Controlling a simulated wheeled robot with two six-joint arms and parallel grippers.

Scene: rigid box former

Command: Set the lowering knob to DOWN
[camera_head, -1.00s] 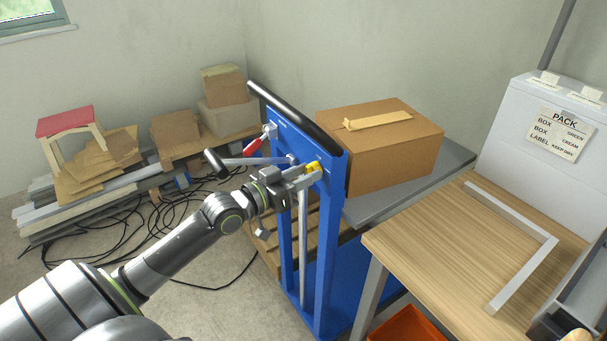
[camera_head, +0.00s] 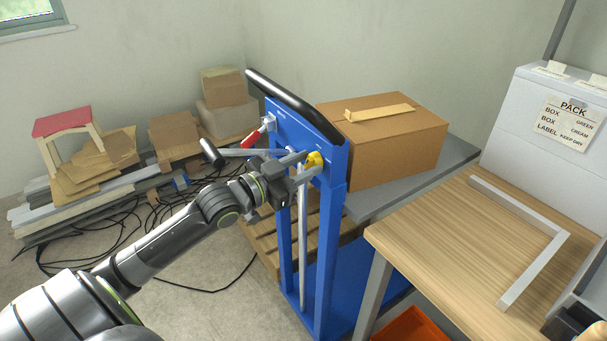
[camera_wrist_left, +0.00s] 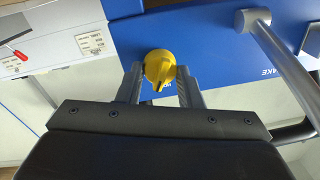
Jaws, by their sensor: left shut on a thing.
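The yellow lowering knob (camera_head: 314,160) sits on the blue upright panel of the lift trolley (camera_head: 334,205), below its black push handle. My right gripper is not in view.
A cardboard box (camera_head: 395,148) stands on the grey platform behind. A wooden table (camera_head: 450,240) is at the right. Cables lie on the floor.

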